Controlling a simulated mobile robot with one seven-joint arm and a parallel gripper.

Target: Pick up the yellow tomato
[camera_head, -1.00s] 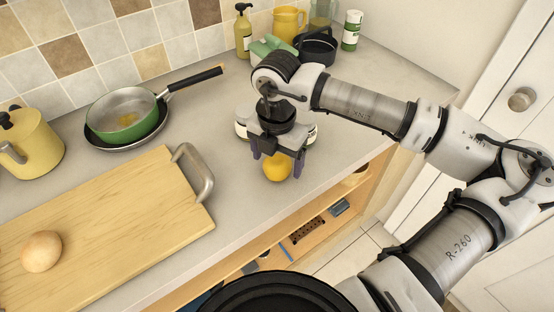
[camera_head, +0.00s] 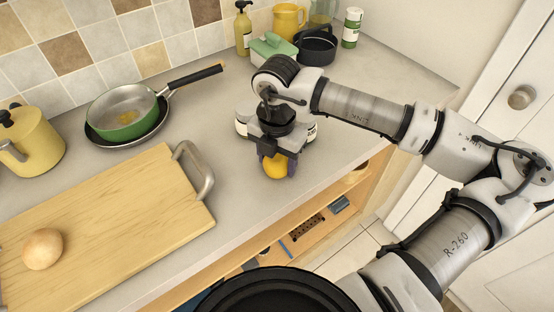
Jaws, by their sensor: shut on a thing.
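The yellow tomato (camera_head: 275,168) is a round yellow thing near the front edge of the grey counter, right of the cutting board. My gripper (camera_head: 277,165) points down over it, with a finger on each side, shut on it. The upper part of the tomato is hidden by the gripper. I cannot tell whether it touches the counter.
A wooden cutting board (camera_head: 110,225) with a metal handle holds a round tan item (camera_head: 42,249). A green pan (camera_head: 128,112) stands behind it, a yellow kettle (camera_head: 30,140) at left. A green-lidded container (camera_head: 272,48) and black pot (camera_head: 316,45) stand behind my arm.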

